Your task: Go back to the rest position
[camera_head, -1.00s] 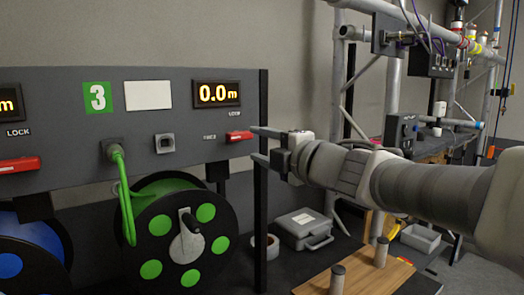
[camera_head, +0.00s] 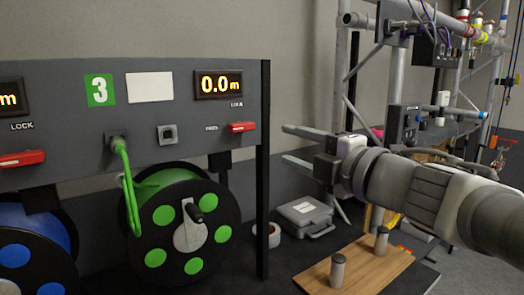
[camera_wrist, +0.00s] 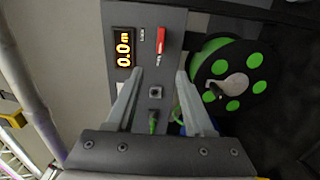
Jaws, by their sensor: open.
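My gripper (camera_head: 285,145) is in the right half of the head view, pointing left toward the grey panel (camera_head: 80,90). It is open, with nothing between its two fingers, and stands apart from the panel. In the wrist view my gripper (camera_wrist: 155,95) shows both fingers spread in front of the panel. The red lever (camera_head: 242,127) under the 0.0 m display (camera_head: 219,84) is clear of the fingers. The lever also shows in the wrist view (camera_wrist: 161,40).
A green cable reel (camera_head: 185,225) hangs below the panel, with a blue reel (camera_head: 22,250) to its left. A grey case (camera_head: 306,215) and a wooden board with pegs (camera_head: 362,268) lie below my arm. Metal truss tubes (camera_head: 390,90) stand behind it.

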